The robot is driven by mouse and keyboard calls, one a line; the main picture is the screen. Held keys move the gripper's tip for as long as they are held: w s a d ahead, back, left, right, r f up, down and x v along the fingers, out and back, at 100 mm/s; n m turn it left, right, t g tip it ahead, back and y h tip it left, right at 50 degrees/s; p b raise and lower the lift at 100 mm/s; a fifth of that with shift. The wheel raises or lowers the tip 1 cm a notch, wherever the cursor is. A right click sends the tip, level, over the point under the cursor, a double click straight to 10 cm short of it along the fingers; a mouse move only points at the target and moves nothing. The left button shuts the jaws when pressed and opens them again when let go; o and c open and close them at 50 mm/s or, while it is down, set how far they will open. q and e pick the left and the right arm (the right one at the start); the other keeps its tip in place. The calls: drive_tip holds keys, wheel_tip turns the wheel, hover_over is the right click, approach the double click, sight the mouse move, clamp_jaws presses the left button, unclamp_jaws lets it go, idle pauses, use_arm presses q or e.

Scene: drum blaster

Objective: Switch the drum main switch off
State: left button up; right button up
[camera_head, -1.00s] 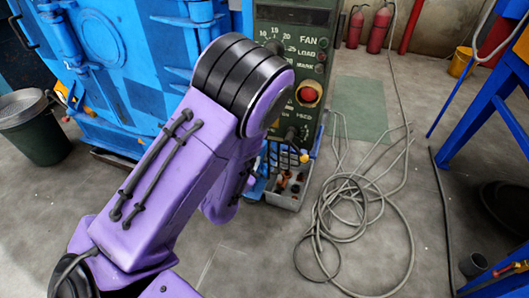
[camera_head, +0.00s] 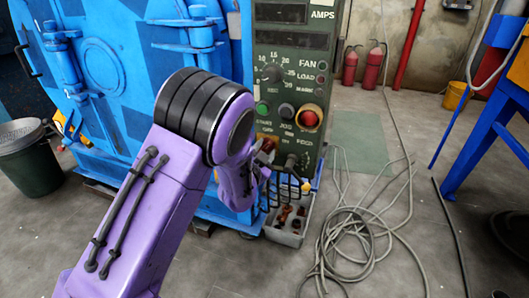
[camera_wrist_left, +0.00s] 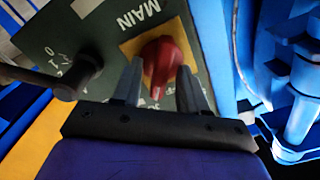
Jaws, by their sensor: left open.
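The drum main switch is a red rotary knob (camera_wrist_left: 165,58) on a yellow plate, under an upside-down MAIN label in the left wrist view. My left gripper (camera_wrist_left: 160,70) is open, with one finger on each side of the knob. I cannot tell whether either finger touches it. In the head view, the purple left arm reaches to the lower left part of the green control panel (camera_head: 290,75). My left gripper (camera_head: 262,160) is small there and partly hidden by its own wrist. My right gripper is not in view.
A black lever (camera_wrist_left: 75,82) sticks out of the panel beside the left gripper. The panel also carries a red button (camera_head: 309,118) and several dials. The blue drum machine (camera_head: 120,60) stands left of it. Loose cable (camera_head: 345,235) lies on the floor at right.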

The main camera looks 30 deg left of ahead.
use_arm(q)
clamp_jaws()
drive_tip(key=shift+r, duration=0.15)
drive_tip(key=n+p, duration=0.2)
drive_tip(key=n, duration=0.1)
drive_tip(key=shift+r+n, duration=0.15)
drive_tip(key=shift+n, duration=0.15)
drive_tip(key=shift+a+n+p, duration=0.15)
drive_tip(key=shift+n+p, duration=1)
drive_tip(key=shift+n, duration=0.65)
drive_tip(key=shift+c, duration=0.9)
unclamp_jaws()
drive_tip(key=shift+o, duration=0.9)
drive_tip(key=shift+f, duration=0.2)
